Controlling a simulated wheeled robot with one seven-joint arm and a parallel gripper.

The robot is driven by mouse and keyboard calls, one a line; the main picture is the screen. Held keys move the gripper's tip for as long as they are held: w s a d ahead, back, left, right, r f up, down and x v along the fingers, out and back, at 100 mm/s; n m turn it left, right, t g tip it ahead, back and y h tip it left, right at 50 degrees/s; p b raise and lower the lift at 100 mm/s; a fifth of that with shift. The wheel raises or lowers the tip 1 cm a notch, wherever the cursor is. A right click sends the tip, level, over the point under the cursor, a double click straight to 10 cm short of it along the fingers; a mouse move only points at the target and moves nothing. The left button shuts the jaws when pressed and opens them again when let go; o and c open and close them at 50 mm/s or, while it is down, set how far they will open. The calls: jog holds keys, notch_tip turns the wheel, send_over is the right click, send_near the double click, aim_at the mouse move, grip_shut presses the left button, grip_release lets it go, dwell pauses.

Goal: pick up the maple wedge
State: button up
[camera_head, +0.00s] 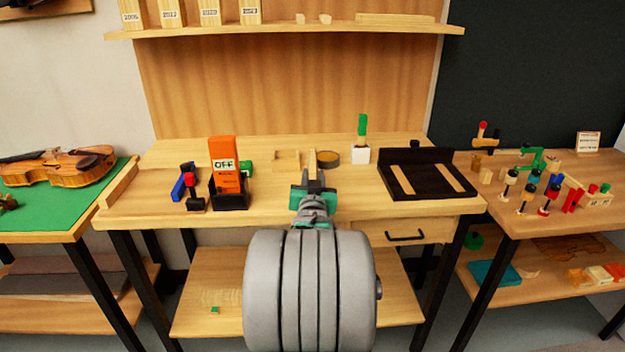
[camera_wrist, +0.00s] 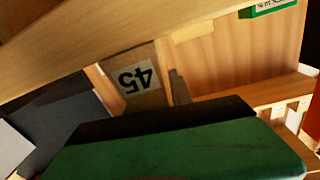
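My gripper (camera_head: 313,180) is over the front middle of the workbench, with its dark fingers pointing away toward the back. A narrow upright light wood piece (camera_head: 311,160) shows at the fingertips; I cannot tell whether it is the maple wedge or whether the fingers touch it. In the wrist view, a light wood piece marked 45 (camera_wrist: 138,88) stands just beyond my green and black gripper body, beside a grey finger (camera_wrist: 180,88). The other finger is not clear, so the opening cannot be judged. No piece is plainly a wedge.
A low wooden block (camera_head: 286,160) and a round dark-rimmed dish (camera_head: 328,159) lie close to the gripper. A white block with a green-handled tool (camera_head: 361,155) and a black tray (camera_head: 425,190) stand right. A shelf (camera_head: 280,31) runs above.

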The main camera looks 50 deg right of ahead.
grip_shut()
jog(key=shift+r, duration=0.1)
dwell(0.4)
